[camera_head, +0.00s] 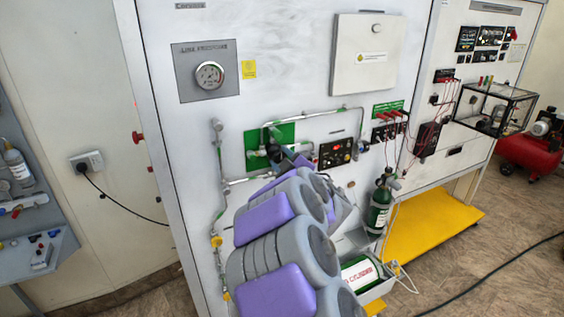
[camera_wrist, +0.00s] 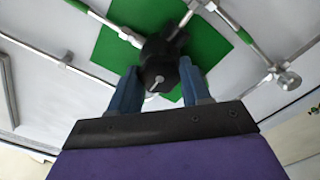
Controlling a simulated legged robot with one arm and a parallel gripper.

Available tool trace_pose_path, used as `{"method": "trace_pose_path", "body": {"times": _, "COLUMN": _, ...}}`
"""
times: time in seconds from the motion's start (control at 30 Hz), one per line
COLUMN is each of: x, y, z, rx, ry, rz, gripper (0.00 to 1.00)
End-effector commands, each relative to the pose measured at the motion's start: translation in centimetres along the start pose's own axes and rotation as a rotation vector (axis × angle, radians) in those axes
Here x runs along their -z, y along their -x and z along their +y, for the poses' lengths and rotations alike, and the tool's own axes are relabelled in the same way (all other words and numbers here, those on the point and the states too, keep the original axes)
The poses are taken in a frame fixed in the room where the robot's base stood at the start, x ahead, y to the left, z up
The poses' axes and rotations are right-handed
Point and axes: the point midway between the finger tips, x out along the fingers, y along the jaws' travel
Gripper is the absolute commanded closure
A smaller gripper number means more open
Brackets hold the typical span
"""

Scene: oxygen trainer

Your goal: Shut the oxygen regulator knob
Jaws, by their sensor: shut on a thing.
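The oxygen regulator knob (camera_wrist: 157,72) is a dark, faceted knob on the green plate (camera_wrist: 110,48) of the white panel. In the wrist view my gripper (camera_wrist: 158,84) has its two blue-grey fingers on either side of the knob, shut on it. In the head view my gripper (camera_head: 284,158) reaches the green plate (camera_head: 284,132), and the arm hides most of the knob there. The knob's turn position cannot be told.
Metal pipes (camera_head: 220,160) run around the plate. A pressure gauge (camera_head: 210,75) is at upper left, and a small control box (camera_head: 335,152) sits right of the gripper. A green bottle (camera_head: 379,208) and a yellow platform (camera_head: 430,222) are at right. Floor at lower right is open, with a cable.

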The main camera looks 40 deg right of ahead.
Motion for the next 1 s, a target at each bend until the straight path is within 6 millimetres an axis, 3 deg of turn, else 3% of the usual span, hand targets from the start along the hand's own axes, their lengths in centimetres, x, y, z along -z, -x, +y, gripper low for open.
{"method": "trace_pose_path", "body": {"times": 0.47, "x": -0.09, "y": 0.05, "z": -0.19, "rx": 0.003, "ry": 0.021, "rz": -0.004, "gripper": 0.83}}
{"method": "trace_pose_path", "body": {"times": 0.5, "x": -0.09, "y": 0.05, "z": -0.2, "rx": 0.004, "ry": 0.021, "rz": -0.004, "gripper": 0.52}}
{"method": "trace_pose_path", "body": {"times": 0.77, "x": -0.08, "y": -0.09, "z": -0.18, "rx": 0.003, "ry": 0.02, "rz": -0.002, "gripper": 0.27}}
{"method": "trace_pose_path", "body": {"times": 1.0, "x": -0.16, "y": -0.08, "z": -0.09, "rx": 0.003, "ry": 0.019, "rz": -0.002, "gripper": 0.27}}
